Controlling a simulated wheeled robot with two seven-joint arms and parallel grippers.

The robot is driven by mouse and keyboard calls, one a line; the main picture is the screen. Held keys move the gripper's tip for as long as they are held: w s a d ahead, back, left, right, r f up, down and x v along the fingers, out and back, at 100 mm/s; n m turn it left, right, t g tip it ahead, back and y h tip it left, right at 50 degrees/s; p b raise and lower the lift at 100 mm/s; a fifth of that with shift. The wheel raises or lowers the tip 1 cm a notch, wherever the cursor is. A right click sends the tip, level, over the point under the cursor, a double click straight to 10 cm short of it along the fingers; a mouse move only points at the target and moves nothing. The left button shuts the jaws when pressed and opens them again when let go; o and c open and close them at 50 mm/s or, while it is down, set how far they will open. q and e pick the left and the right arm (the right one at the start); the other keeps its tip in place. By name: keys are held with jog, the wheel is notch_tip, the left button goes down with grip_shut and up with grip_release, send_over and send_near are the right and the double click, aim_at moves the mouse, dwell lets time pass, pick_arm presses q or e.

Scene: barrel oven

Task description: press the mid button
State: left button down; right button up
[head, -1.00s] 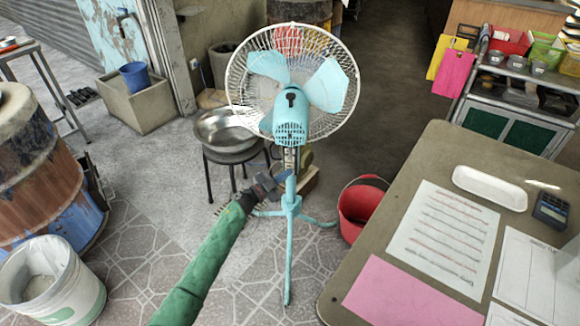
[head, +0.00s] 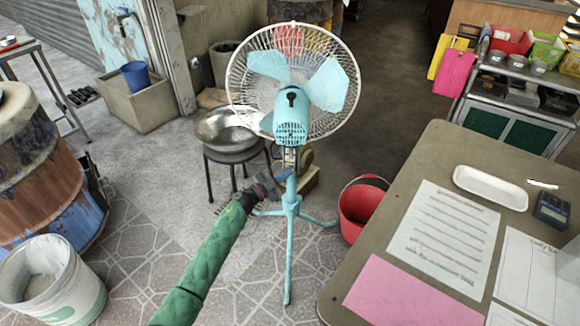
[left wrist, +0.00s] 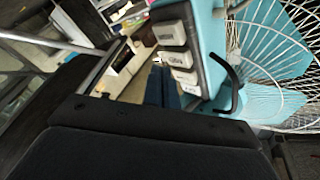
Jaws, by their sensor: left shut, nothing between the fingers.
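A pale blue standing fan (head: 291,215) with a white wire guard stands on the tiled floor in the middle of the head view. In the left wrist view its light blue control panel (left wrist: 207,40) carries a column of pale buttons. The mid button (left wrist: 176,58) sits between an upper one (left wrist: 169,33) and a lower one (left wrist: 188,80). My left gripper (head: 278,181) is shut and empty, close to the fan's post below the motor. Its dark fingers (left wrist: 161,82) are beside the mid and lower buttons; I cannot tell whether they touch. My right gripper is out of view.
A table (head: 440,140) with papers and a white tray (head: 490,187) fills the right. A red bucket (head: 358,212) stands right of the fan. A stool with a metal basin (head: 228,135) is behind my left gripper. A barrel (head: 45,175) stands at the left.

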pick_arm(q)
jog(key=shift+w, duration=0.15)
dwell(0.7)
jog(key=shift+w, duration=0.3)
jog(key=shift+w+d, duration=0.1)
jog(key=shift+w, duration=0.15)
dwell(0.6)
jog(key=shift+w, duration=0.1)
dwell(0.3)
jog(key=shift+s+p, duration=0.5)
jog(key=shift+s, duration=0.3)
